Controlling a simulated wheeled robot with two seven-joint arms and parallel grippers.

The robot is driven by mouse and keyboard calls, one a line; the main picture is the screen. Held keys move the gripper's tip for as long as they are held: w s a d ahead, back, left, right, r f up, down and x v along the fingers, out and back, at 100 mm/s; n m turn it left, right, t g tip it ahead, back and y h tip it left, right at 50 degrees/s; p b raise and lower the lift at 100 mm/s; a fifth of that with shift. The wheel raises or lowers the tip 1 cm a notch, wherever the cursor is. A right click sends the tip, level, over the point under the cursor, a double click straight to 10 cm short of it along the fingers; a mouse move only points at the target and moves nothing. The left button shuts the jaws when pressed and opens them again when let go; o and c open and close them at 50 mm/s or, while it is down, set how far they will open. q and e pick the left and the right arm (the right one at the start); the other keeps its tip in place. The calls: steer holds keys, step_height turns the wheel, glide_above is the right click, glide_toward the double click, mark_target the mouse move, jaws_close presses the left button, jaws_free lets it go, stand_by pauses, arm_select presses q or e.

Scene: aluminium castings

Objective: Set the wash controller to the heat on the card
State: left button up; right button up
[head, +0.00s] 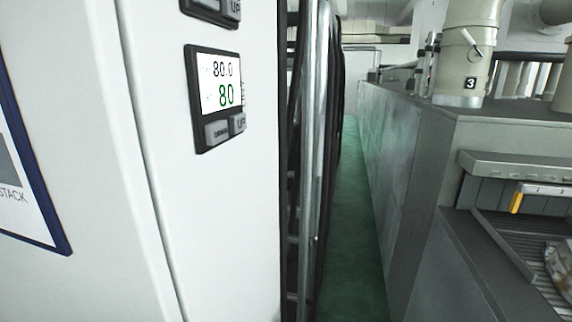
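A controller (218,98) with a dark frame is mounted on the white cabinet at the upper left. Its display (221,82) reads 80.0 in black above 80 in green. Below the display are two grey buttons: a left one (217,131) whose label is too small to read surely, and an UP button (238,124). A second controller (211,10) is cut off by the top edge, with an UP button showing. A framed sign (28,165) at the left edge shows part of a word, "STACK". I cannot tell whether it is the card. Neither gripper is in view.
The white cabinet (225,210) fills the left side. A narrow green floor aisle (352,230) runs away beside dark posts and pipes. On the right stand a grey machine (400,150), a beige pipe marked 3 (465,50) and a slatted conveyor opening (515,245).

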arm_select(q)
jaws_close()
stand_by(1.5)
